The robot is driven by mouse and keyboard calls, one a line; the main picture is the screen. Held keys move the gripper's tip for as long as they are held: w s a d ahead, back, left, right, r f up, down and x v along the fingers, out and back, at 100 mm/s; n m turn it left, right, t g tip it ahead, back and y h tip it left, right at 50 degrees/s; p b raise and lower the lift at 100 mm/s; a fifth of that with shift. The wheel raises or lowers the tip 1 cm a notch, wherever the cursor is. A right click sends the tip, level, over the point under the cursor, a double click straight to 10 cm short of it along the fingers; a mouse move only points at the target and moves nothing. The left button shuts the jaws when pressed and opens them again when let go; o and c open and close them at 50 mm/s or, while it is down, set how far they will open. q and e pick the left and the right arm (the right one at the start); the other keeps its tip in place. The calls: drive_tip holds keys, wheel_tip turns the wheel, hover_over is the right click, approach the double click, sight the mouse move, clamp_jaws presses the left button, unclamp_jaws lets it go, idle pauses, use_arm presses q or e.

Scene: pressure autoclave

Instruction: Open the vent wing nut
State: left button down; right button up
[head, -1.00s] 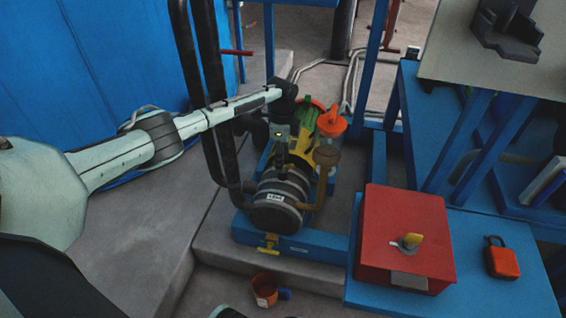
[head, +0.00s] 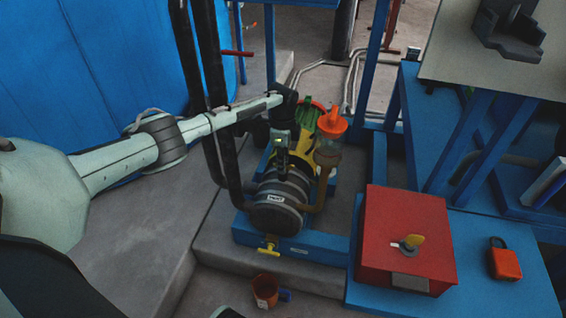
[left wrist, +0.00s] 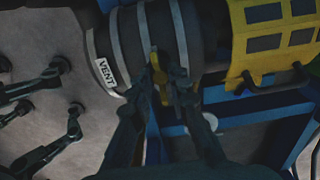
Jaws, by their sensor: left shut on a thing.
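The vent wing nut (left wrist: 161,78) is a small yellow piece on the dark, banded cylinder (left wrist: 178,35), beside its white VENT label (left wrist: 107,72). In the left wrist view my left gripper (left wrist: 166,76) has its fingertips closed around the wing nut, partly hiding it. In the head view my left gripper (head: 282,170) points down onto the top of the cylinder (head: 278,208), behind the label (head: 277,197). The wing nut itself is hidden by the gripper there. My right gripper is not in view.
Black pipes (head: 203,100) stand just left of the cylinder. An orange-capped clear vessel (head: 330,122) and a yellow guard (left wrist: 270,35) are close behind. A red box (head: 405,215) and a padlock (head: 503,260) are at right. An orange cup (head: 265,290) stands below.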

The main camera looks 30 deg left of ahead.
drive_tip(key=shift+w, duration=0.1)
use_arm(q)
drive_tip(key=n+p, duration=0.4)
drive_tip(key=n, duration=0.2)
drive_tip(key=shift+r+n, duration=0.15)
drive_tip(key=shift+n, duration=0.15)
drive_tip(key=n+p, duration=0.2)
drive_tip(key=n, duration=1.2)
drive_tip(key=shift+n, duration=0.3)
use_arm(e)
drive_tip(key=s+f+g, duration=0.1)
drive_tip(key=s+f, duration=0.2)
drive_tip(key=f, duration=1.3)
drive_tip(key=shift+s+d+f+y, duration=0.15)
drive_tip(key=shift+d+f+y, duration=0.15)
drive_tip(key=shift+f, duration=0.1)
use_arm(q)
drive_tip(key=c, duration=1.4)
unclamp_jaws()
drive_tip(key=shift+c, duration=0.2)
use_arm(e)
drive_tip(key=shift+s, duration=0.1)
